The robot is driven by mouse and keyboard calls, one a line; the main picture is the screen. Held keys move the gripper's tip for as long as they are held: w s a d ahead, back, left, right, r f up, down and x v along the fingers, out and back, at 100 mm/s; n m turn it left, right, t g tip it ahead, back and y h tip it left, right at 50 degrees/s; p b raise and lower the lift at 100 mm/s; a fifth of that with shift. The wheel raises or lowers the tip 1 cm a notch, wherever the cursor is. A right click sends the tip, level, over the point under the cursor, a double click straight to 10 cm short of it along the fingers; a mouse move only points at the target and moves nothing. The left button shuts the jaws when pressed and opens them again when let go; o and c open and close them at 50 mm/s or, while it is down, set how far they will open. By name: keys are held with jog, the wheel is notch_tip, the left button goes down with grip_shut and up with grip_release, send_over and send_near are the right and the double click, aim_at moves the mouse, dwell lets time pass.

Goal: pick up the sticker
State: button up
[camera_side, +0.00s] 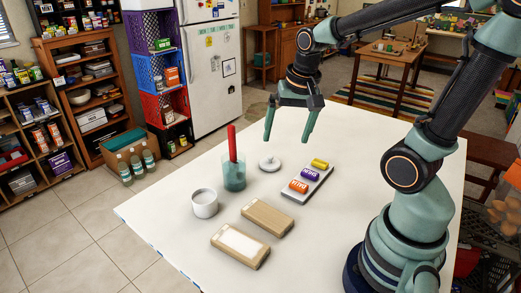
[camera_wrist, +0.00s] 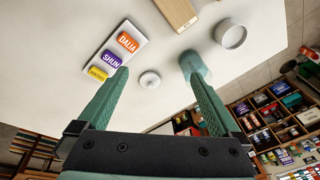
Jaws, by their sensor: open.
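A pale tray (camera_side: 315,188) on the white table carries three labelled pieces that look like name stickers: orange (camera_side: 299,187), purple (camera_side: 310,174) and yellow (camera_side: 320,163). In the wrist view the orange one (camera_wrist: 127,42) reads "DALIA", the purple one (camera_wrist: 111,60) seems to read "SHUN", and the yellow one (camera_wrist: 97,73) is too small to read surely. My gripper (camera_side: 287,141) is open and empty above the table, behind the tray. In the wrist view its fingers (camera_wrist: 159,73) stand wide apart, the left fingertip close to the purple piece in the picture.
A small white knobbed disc (camera_side: 269,163) lies left of the tray. Beside it stands a teal cup (camera_side: 234,178) with a red stick, then a white cup (camera_side: 204,203). Two tan blocks (camera_side: 267,217) lie in front. The table's far right is clear.

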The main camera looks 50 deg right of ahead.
aim_at(299, 184)
jog(key=d+f+m+g, duration=0.3)
jog(key=d+f+m, duration=0.3)
jog(key=d+m, duration=0.15)
jog(key=shift+m+y, duration=0.3)
jog(key=shift+m, duration=0.25)
jog(key=f, duration=1.2)
jog(key=shift+s+a+f, duration=0.2)
jog(key=shift+s+a, duration=0.1)
jog(key=shift+s, duration=0.05)
jog(key=shift+c, duration=0.3)
jog(key=c, duration=1.3)
